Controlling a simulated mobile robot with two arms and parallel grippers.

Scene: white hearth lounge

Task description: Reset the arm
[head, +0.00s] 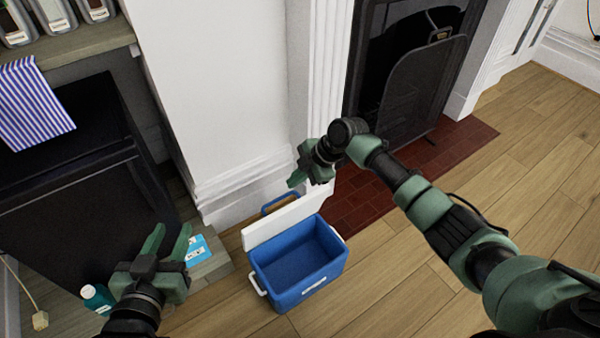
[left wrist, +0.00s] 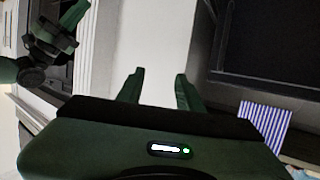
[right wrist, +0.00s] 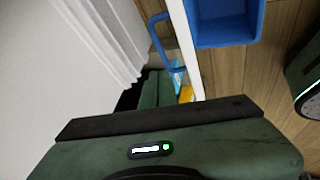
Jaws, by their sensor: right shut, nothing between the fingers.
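My left gripper (head: 168,236) is at the lower left of the head view, with its two green fingers spread and nothing between them. The left wrist view also shows its fingers (left wrist: 160,88) apart. My right gripper (head: 296,179) is near the middle of the head view, above and behind the blue cooler, its fingers closed together and empty. In the right wrist view its fingers (right wrist: 152,90) lie side by side. My right arm (head: 430,205) reaches in from the lower right over the floor.
An open blue cooler (head: 318,283) with a raised white lid (head: 285,221) stands on the wood floor, looking empty. A fireplace with a black screen (head: 425,85) and brick hearth (head: 400,168) is behind. A black cabinet (head: 85,200), teal bottle (head: 94,297) and blue packet (head: 197,250) are left.

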